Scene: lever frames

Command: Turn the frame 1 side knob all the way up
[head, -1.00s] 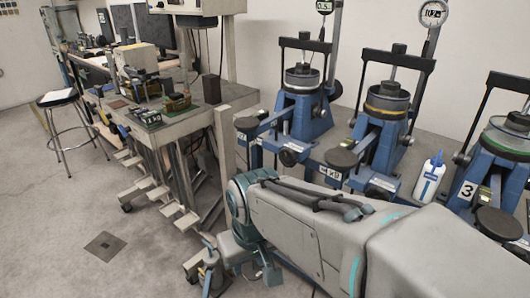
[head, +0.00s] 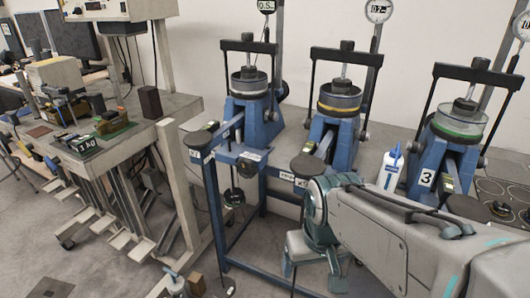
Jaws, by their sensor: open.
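Frame 1 (head: 250,118) is the leftmost blue lever frame on the bench, with a pale-banded pot on top and a black crossbar above. A small dark side knob (head: 281,92) shows at the right of its pot; its setting is too small to read. My gripper (head: 312,272) hangs at the end of my bent arm, low in front of the bench, fingers apart and empty. It is well below and to the right of the knob, touching nothing that I can see. The fingertips are partly unclear.
Two more blue frames stand to the right, the middle one (head: 338,125) and one marked 3 (head: 448,150). A white bottle (head: 390,170) stands between them. A dark weight (head: 232,197) hangs below frame 1. A cluttered table (head: 125,150) is at left; floor between is partly clear.

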